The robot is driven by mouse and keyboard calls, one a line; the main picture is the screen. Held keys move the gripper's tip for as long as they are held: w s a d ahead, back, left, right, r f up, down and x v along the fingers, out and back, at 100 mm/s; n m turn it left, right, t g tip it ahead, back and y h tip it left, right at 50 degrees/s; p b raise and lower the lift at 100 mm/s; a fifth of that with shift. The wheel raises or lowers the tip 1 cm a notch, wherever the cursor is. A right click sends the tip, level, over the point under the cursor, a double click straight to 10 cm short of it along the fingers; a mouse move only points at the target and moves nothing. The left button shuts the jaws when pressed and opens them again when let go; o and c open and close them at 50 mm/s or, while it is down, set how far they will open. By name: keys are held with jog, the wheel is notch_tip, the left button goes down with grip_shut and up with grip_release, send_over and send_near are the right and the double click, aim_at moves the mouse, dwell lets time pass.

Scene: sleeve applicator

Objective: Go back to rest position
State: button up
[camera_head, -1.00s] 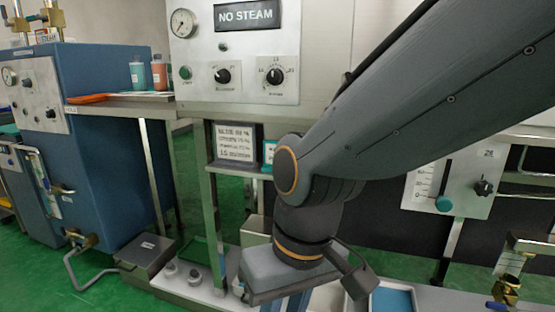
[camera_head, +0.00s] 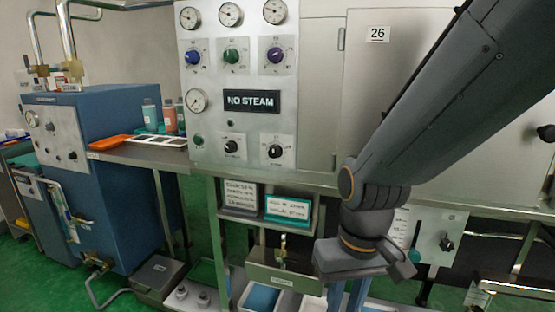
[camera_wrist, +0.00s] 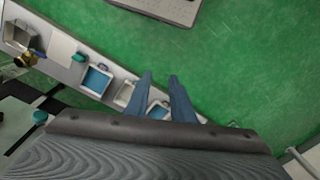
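My gripper (camera_head: 347,296) points down at the lower right of the head view, below my bent arm. In the wrist view my gripper (camera_wrist: 160,78) shows two blue-grey fingers with a gap between them. Nothing is held between them. Below the fingers lies a pale lower shelf with blue-lined trays (camera_wrist: 97,79). The fingers overlap the shelf in the picture; their height above it is hard to tell. My forearm hides part of the cabinet behind it.
A control panel (camera_head: 237,178) with gauges, knobs and a "NO STEAM" sign stands at the centre. A blue machine (camera_head: 100,190) is at the left. A side shelf holds an orange tray (camera_head: 110,142) and bottles (camera_head: 169,118). Open green floor (camera_wrist: 250,60) shows in the wrist view.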

jog(key=s+d+r+m+p, duration=0.1)
jog(key=s+d+r+p, duration=0.1)
jog(key=d+r+p, duration=0.5)
jog(key=r+p, duration=0.2)
jog(key=p, duration=0.1)
jog(key=shift+d+m+h+p, duration=0.3)
jog(key=shift+m, duration=0.1)
jog(key=shift+f, duration=0.1)
